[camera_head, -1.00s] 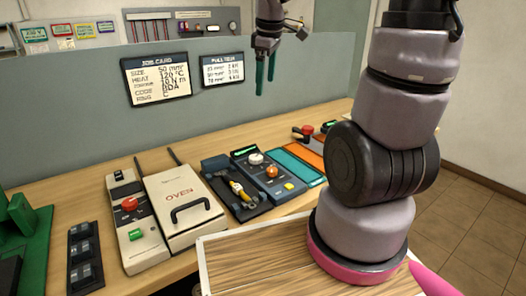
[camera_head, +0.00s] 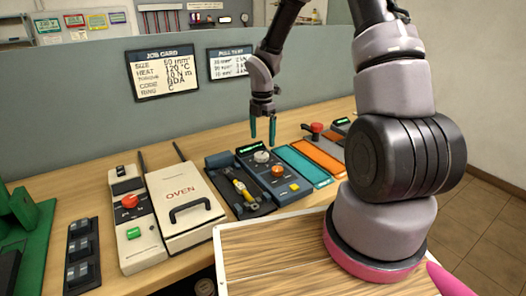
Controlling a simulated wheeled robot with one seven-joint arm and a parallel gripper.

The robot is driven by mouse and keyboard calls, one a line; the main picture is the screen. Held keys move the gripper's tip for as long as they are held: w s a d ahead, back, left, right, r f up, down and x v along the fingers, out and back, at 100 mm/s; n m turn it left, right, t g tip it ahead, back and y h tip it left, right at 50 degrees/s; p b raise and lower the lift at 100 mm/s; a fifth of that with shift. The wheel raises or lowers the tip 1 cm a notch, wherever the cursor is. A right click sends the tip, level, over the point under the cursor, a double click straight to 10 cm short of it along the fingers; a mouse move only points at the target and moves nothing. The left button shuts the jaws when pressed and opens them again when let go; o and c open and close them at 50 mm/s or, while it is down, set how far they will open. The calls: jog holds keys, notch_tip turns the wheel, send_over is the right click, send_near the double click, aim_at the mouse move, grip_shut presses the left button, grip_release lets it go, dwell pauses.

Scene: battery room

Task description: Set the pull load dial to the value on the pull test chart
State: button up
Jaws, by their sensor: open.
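The pull test chart (camera_head: 228,63) hangs on the grey partition; its rows are too small to read surely. The job card (camera_head: 163,74) left of it shows size 50 mm² and heat 120 °C. A dark blue panel (camera_head: 285,200) on the bench has a green display, a pale grey dial (camera_head: 262,156), an orange knob (camera_head: 277,170) and a yellow button. I cannot tell for sure which control is the pull load dial. My gripper (camera_head: 262,133) points down, open and empty, its teal fingers apart above the back of this panel, near the grey dial.
Left of the panel are a tool tray (camera_head: 232,188), the white oven (camera_head: 184,200) and a control box with a red button (camera_head: 130,201). Right of it lie teal (camera_head: 304,167) and orange (camera_head: 319,157) mats and a red-knobbed device (camera_head: 317,128). My arm covers the right side.

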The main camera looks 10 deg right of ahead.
aim_at(262, 154)
notch_tip(262, 154, down, 6)
jog(key=shift+f, duration=0.2)
jog(key=shift+c, duration=0.3)
jog(key=c, duration=1.3)
